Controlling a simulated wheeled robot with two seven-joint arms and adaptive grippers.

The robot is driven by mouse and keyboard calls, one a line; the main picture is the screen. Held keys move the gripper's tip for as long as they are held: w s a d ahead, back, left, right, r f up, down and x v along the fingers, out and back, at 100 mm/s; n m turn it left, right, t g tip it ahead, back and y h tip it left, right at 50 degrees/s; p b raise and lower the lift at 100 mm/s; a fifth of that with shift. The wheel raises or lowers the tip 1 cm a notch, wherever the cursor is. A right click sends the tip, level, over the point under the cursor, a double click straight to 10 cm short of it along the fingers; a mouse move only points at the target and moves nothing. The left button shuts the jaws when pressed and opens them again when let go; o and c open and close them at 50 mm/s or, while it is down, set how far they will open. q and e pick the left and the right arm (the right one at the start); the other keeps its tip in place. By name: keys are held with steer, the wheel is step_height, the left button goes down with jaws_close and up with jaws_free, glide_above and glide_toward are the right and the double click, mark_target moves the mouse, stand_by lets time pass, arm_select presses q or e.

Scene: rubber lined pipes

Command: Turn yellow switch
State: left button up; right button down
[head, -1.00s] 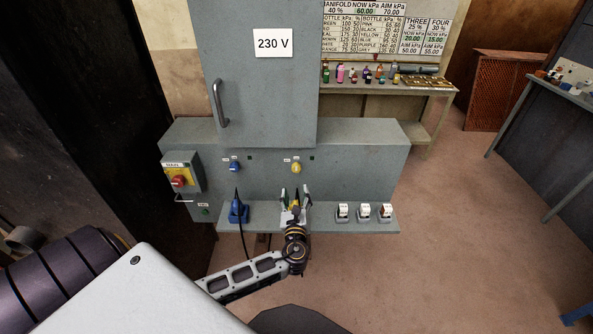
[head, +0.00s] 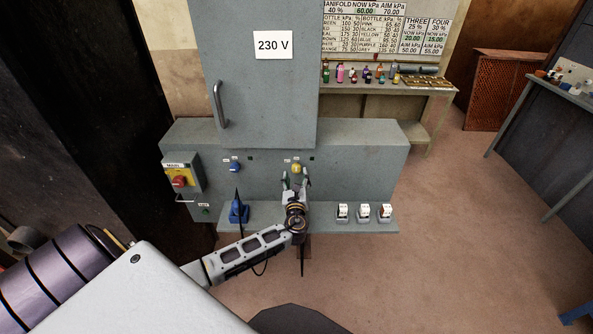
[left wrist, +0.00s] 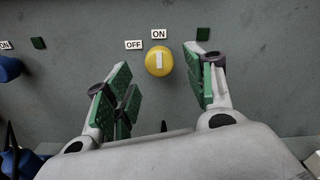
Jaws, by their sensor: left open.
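The yellow switch (head: 296,168) is a round knob with a pale bar on the front panel of the grey cabinet. In the left wrist view the yellow switch (left wrist: 158,62) sits below an ON label (left wrist: 158,34), with an OFF label (left wrist: 134,45) at its upper left. Its white bar stands upright, toward ON. My left gripper (head: 296,178) is just below the knob in the head view. In the wrist view the left gripper (left wrist: 165,78) is open, its green-padded fingers on either side of the knob, apart from it. My right gripper is not in view.
A blue switch (head: 235,167) is on the panel to the left. The main switch box (head: 180,180) with a red knob is further left. A ledge (head: 325,224) below carries a blue plug (head: 239,211) and several white switches (head: 364,213). A 230 V cabinet door (head: 262,90) rises above.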

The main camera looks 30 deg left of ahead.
mark_target(296, 171)
arm_select(q)
steer(key=shift+x, duration=2.35)
steer(key=shift+c, duration=0.2)
steer(key=c, duration=1)
